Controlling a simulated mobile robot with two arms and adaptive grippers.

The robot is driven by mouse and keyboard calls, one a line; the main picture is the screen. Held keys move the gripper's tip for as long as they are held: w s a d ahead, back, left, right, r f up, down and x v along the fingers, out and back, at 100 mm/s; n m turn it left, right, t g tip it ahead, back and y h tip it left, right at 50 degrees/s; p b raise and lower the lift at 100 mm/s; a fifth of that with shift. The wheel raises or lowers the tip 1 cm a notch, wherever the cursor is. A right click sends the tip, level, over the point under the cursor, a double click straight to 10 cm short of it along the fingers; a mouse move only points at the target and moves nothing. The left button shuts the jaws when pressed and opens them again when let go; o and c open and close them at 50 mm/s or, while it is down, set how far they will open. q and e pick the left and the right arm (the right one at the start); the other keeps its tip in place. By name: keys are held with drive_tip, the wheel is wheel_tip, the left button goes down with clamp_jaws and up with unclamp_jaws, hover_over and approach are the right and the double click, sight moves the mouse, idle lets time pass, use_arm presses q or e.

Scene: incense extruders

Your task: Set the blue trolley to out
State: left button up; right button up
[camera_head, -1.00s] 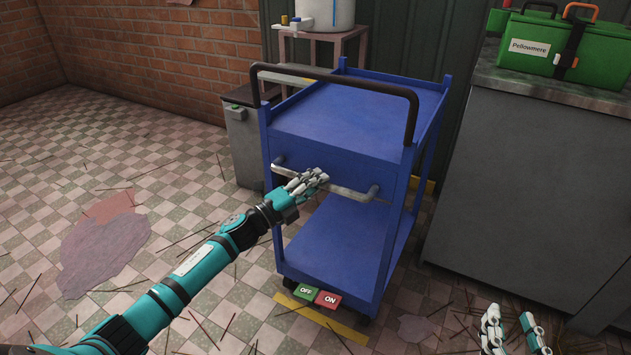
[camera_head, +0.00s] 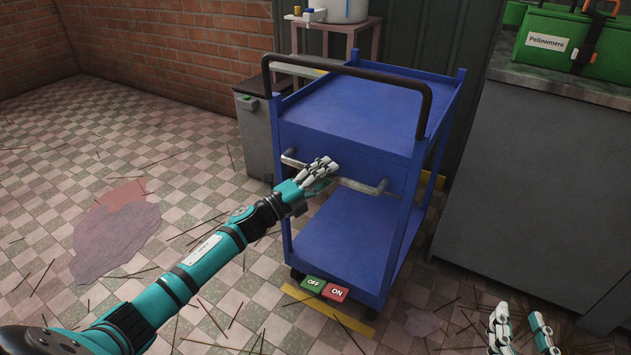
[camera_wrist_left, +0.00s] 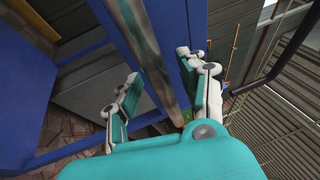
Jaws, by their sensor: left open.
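The blue trolley (camera_head: 365,105) stands upright on the tiled floor, with a top tray, a drawer-like front panel and a lower shelf. A dark push handle (camera_head: 345,70) arches over its near side. A grey metal bar (camera_head: 362,186) runs across its front panel. My left gripper (camera_head: 325,167) is open at the left part of this bar. In the left wrist view the bar (camera_wrist_left: 145,45) passes between its spread fingers; contact cannot be told. A green OFF pedal (camera_head: 313,285) and a red ON pedal (camera_head: 335,291) sit at the trolley's foot. My right gripper (camera_head: 518,320) is open and empty.
A grey cabinet (camera_head: 535,180) with a green Pellowmere case (camera_head: 555,42) on top stands close on the right. A grey bin (camera_head: 255,135) and a stand with a white pot (camera_head: 342,10) are behind left. Yellow floor tape (camera_head: 350,322) lies by the pedals. Floor at left is open, with scattered sticks.

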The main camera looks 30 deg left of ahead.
use_arm(q)
drive_tip(key=v, duration=1.1)
drive_tip(key=shift+s+a+f, duration=0.15)
drive_tip(key=shift+s+a, duration=0.1)
drive_tip(key=shift+s, duration=0.05)
